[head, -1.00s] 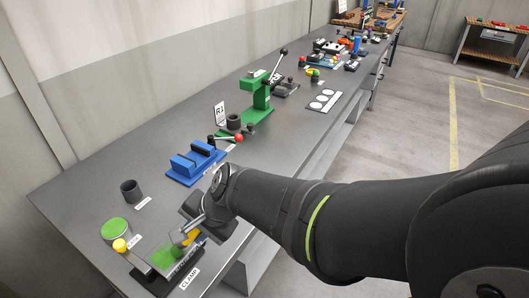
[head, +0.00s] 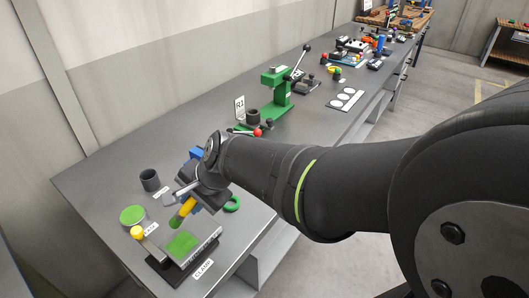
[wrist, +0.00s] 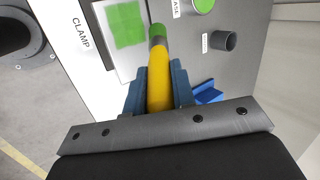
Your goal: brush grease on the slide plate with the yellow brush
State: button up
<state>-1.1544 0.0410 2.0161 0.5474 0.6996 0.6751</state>
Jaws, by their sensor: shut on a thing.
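My gripper (head: 190,200) is shut on the yellow brush (head: 182,212), which also shows in the wrist view (wrist: 159,88). The brush is tilted, with its green tip pointing down toward the plate's far edge; the tip looks clear of the plate. The grey slide plate (head: 206,246) lies in the black clamp at the bench's near end. A square green grease patch (head: 182,244) covers much of its top, and the patch also shows in the wrist view (wrist: 127,24). The grease tin (head: 132,215), with a green top, stands to the left of the brush.
A yellow knob (head: 137,232) stands at the clamp's left end. A dark cup (head: 150,180) stands behind the tin. A green ring (head: 232,204) lies right of my gripper. A blue fixture (wrist: 207,94) is partly hidden. A green press (head: 277,95) stands farther along the bench.

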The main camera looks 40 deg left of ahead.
jog(key=shift+r, duration=2.45)
jog(key=w+d+f+m+t, duration=0.1)
jog(key=w+f+m, duration=0.1)
jog(key=w, duration=0.9)
jog(key=w+d+f+m+t, duration=0.1)
jog(key=w+d+m, duration=0.1)
jog(key=w, duration=0.8)
jog(key=w+d+f+m+t, duration=0.1)
jog(key=w+d+f, duration=0.1)
jog(key=w+d, duration=0.45)
jog(key=w+d+f+m, duration=0.1)
jog(key=w+d+f, duration=0.25)
jog(key=w, duration=0.55)
jog(key=w+d+f, duration=0.5)
jog(key=d+f, duration=0.2)
jog(key=d, duration=0.4)
jog(key=s+d+f+n+g, duration=0.2)
jog(key=s+d+f+n, duration=0.1)
jog(key=d+f, duration=1.1)
jog(key=d+n, duration=0.1)
jog(key=d, duration=0.1)
jog(key=shift+d+f, duration=0.3)
jog(key=shift+d, duration=0.05)
jog(key=shift+s, duration=0.1)
